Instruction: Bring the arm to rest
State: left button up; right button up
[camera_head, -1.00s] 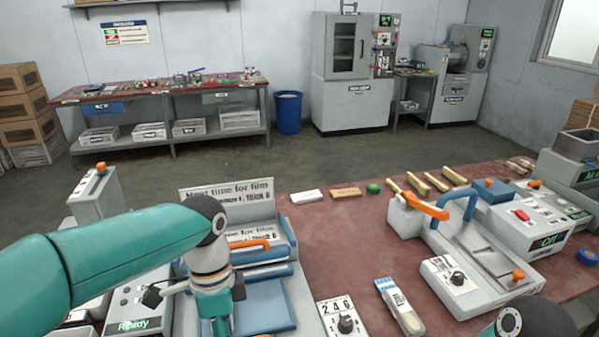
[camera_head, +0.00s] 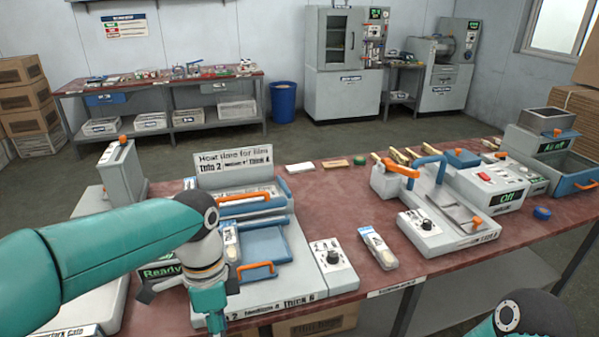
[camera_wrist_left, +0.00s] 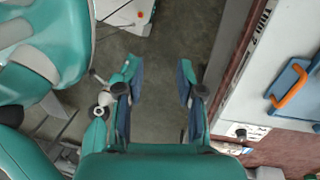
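My left arm comes in from the left in the head view, with its wrist and the top of my left gripper (camera_head: 208,305) low in the picture, in front of the film-sealing press (camera_head: 318,262); the fingertips are cut off there. In the left wrist view my left gripper (camera_wrist_left: 156,80) is open and empty, its two fingers apart above bare grey floor. The table edge lies to the right of the fingers. Part of my right arm (camera_head: 530,318) shows at the bottom right of the head view; its gripper is out of view.
The red-brown table (camera_head: 345,205) carries a grey unit with an orange handle (camera_head: 404,170), a packaged spoon (camera_head: 377,247) and a blue roll (camera_head: 542,213). A blue tray with an orange handle (camera_wrist_left: 291,90) is right of the gripper in the wrist view. Floor between table and back bench is clear.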

pick_arm(q)
notch_tip(320, 180, down, 20)
jog(key=s+d+n+h, duration=0.1)
jog(key=d+n+h, duration=0.1)
jog(key=n, duration=0.5)
jog(key=s+f+n+t+h, duration=0.1)
jog(key=s+f+n+t, duration=0.1)
jog(key=s+f+n, duration=0.8)
notch_tip(320, 180, down, 4)
jog(key=shift+s+a+f+t, duration=0.1)
jog(key=shift+s+a+t, duration=0.35)
jog(key=shift+s, duration=0.2)
